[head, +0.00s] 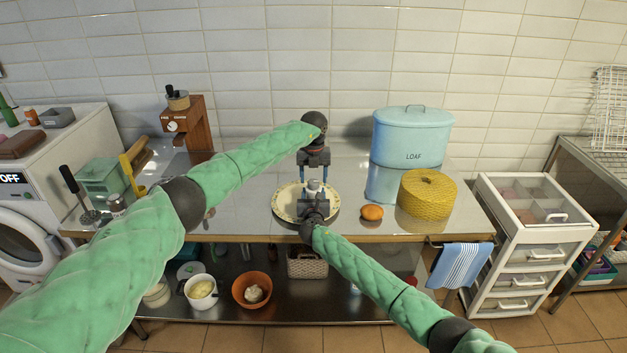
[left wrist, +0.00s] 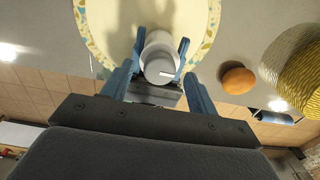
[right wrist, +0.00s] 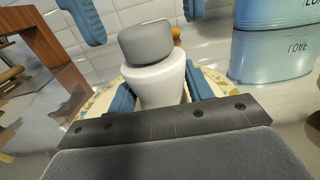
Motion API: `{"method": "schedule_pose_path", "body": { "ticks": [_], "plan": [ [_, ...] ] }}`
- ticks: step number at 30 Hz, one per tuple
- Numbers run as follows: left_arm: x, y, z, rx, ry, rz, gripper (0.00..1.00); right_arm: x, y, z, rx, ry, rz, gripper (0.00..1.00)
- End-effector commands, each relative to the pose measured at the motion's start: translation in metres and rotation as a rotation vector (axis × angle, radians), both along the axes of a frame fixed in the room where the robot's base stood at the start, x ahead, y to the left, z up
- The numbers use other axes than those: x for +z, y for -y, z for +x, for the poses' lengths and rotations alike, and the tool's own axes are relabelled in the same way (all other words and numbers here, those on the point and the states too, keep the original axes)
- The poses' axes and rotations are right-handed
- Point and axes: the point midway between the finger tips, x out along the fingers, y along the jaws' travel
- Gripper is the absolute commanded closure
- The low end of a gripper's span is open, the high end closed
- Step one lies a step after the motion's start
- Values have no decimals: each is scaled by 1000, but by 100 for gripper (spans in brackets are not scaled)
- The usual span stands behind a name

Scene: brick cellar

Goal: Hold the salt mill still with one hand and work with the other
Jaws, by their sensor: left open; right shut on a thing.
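The salt mill (head: 314,186) stands upright on a round patterned board (head: 283,211) on the metal table. The right wrist view shows its white body (right wrist: 160,86) and grey cap (right wrist: 146,42). My right gripper (head: 315,197) comes from the front, low down, shut on the white body. My left gripper (head: 314,178) points down from above, open, its fingers apart on either side of the mill's top. The left wrist view shows the mill's top (left wrist: 160,68) between those fingers. In the right wrist view, the left fingers show high beside the cap, without visible contact.
An orange fruit (head: 372,212), a yellow woven roll (head: 428,195) and a blue LOAF bin (head: 412,140) stand right of the board. A wooden grinder (head: 190,128) and green box (head: 104,180) stand to the left. A striped towel (head: 461,265) hangs at the front edge.

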Motion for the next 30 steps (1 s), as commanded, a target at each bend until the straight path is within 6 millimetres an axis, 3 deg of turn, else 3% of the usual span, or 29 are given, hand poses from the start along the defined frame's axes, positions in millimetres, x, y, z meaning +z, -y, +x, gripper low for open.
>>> {"method": "schedule_pose_path", "body": {
  "ticks": [6, 14, 15, 22, 30],
  "plan": [
    [-14, 0, 0, -1, 0, 1, 41, 0, 0, 0, 0, 0, 0, 77],
    [-15, 0, 0, -1, 1, 1, 41, 0, 0, 0, 0, 0, 0, 77],
    [-15, 0, 0, -1, 0, 1, 43, 0, 0, 0, 0, 0, 0, 77],
    [-15, 0, 0, -1, 0, 1, 86, 0, 0, 0, 0, 0, 0, 77],
    [-15, 0, 0, -24, 0, 1, 86, 0, 0, 0, 0, 0, 0, 77]
  ]
}}
